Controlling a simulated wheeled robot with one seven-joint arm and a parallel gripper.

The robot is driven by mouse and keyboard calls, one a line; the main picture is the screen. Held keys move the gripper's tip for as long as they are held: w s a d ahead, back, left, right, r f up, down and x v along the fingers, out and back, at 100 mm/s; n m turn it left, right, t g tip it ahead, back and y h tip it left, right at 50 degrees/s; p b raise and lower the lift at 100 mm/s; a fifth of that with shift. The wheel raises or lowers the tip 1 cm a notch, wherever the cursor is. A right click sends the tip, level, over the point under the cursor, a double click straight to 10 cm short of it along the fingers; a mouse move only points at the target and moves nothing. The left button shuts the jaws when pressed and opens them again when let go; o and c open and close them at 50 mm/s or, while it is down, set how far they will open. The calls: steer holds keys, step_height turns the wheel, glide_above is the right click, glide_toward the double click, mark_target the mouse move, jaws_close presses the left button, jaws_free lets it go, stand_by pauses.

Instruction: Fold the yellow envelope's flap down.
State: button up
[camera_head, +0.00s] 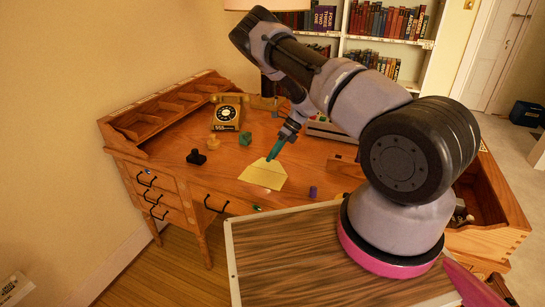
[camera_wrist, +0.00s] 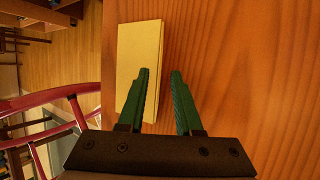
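The yellow envelope (camera_head: 262,178) lies on the wooden desk near its front edge. In the head view its pointed flap shows at the far side, under my fingertips; I cannot tell how steeply it stands. The envelope also shows in the wrist view (camera_wrist: 138,50) as a long rectangle left of centre. My gripper (camera_head: 270,158) has green fingers and points down at the flap side. In the wrist view my gripper (camera_wrist: 160,71) is open with nothing between the fingertips.
A yellow telephone (camera_head: 227,112), a green object (camera_head: 245,138) and a dark stamp-like object (camera_head: 196,157) stand behind and left of the envelope. A purple cylinder (camera_head: 313,191) stands to its right. The desk (camera_head: 225,172) is bare just left of the envelope.

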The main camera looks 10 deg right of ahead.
steer(key=shift+a+f, duration=0.1)
jaws_close()
stand_by(1.4)
